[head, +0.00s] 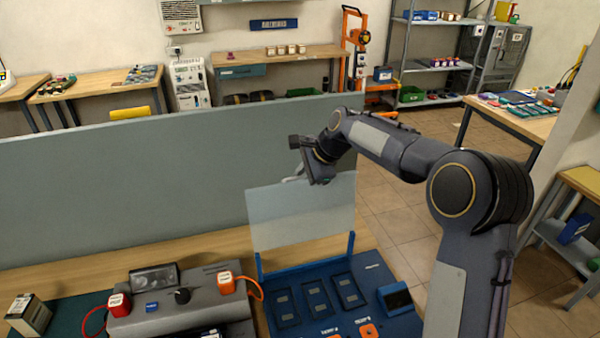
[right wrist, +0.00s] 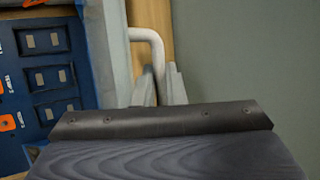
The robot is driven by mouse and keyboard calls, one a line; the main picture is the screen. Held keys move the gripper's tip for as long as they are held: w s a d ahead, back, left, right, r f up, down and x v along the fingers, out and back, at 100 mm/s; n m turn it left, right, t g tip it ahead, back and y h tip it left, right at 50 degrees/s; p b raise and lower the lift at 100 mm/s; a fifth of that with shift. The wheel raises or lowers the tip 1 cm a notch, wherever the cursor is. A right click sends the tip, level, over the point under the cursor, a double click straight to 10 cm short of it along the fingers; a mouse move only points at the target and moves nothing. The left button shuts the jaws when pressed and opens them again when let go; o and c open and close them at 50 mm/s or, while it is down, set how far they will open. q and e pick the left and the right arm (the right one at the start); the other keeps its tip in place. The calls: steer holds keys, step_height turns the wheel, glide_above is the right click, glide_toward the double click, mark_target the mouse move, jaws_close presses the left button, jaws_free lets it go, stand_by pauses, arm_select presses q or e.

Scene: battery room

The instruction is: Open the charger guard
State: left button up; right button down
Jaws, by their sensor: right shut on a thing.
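The charger guard (head: 300,215) is a clear, pale panel on the blue charger (head: 375,268). It stands raised, close to upright, along the charger's back edge, with a blue post at each lower side. My right gripper (head: 300,176) is at the guard's top edge. In the right wrist view its fingers (right wrist: 163,88) are shut on the guard's pale bent handle (right wrist: 146,35). The guard's panel shows edge-on there beside the handle (right wrist: 113,50). The charger's bays (head: 317,295) lie uncovered below the panel. My left gripper is out of view.
A grey-green partition (head: 120,190) stands behind the bench. A grey unit (head: 185,310) with red and orange plugs is left of the charger, and a small boxy battery (head: 28,314) lies at far left. Tiled floor (head: 405,225) is open at right.

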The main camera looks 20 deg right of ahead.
steer(key=shift+w+f, duration=0.35)
steer(key=shift+w, duration=0.1)
steer(key=shift+f+g, duration=0.1)
steer(key=shift+g, duration=0.2)
steer(key=c, duration=1.8)
jaws_free()
steer(key=shift+s, duration=0.1)
steer(key=shift+d, duration=0.1)
steer(key=b+v, duration=0.1)
steer(key=v, duration=0.7)
steer(key=shift+r, duration=0.35)
steer(key=shift+c, duration=0.4)
